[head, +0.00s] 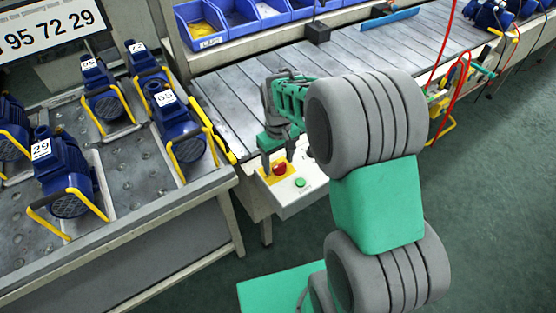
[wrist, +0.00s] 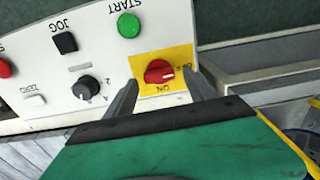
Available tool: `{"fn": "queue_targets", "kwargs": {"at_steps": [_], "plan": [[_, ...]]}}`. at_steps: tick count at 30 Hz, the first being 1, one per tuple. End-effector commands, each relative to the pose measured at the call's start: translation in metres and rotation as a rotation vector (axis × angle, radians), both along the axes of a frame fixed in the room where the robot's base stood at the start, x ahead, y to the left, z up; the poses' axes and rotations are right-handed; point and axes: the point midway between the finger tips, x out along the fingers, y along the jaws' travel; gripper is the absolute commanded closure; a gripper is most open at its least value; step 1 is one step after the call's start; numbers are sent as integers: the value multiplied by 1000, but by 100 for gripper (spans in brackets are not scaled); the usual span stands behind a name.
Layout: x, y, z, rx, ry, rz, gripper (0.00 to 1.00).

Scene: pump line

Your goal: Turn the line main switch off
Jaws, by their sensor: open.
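The line main switch (wrist: 159,72) is a red rotary knob on a yellow plate (wrist: 143,62) on a white control panel. The picture is turned, so the panel's lettering is upside down. "ON" reads below the knob and a partly legible label is at its right. A white mark on the knob points right, toward that label. In the head view the red knob (head: 280,169) shows below my gripper (head: 277,159). In the wrist view my gripper (wrist: 163,79) is open, with one finger on each side of the knob. I cannot tell whether the fingers touch it.
A green START button (wrist: 128,25), black JOG button (wrist: 65,43), black selector (wrist: 86,89) and a red button (wrist: 4,68) share the panel. A slatted conveyor (head: 235,95) runs behind. Blue pumps stand on a bench (head: 150,215) at left. Floor is clear at right.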

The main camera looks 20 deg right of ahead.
Motion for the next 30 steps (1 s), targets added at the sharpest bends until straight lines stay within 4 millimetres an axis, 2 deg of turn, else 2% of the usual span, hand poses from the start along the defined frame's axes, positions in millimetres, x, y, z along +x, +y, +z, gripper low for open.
{"fn": "queue_targets", "kwargs": {"at_steps": [5,12,16,20,30], "plan": [[1,0,7,0,-2,-1,36],[1,0,54,-1,-4,0,36],[1,0,73,0,-2,0,36],[0,0,78,0,0,0,36],[0,0,78,0,0,-12,36]]}}
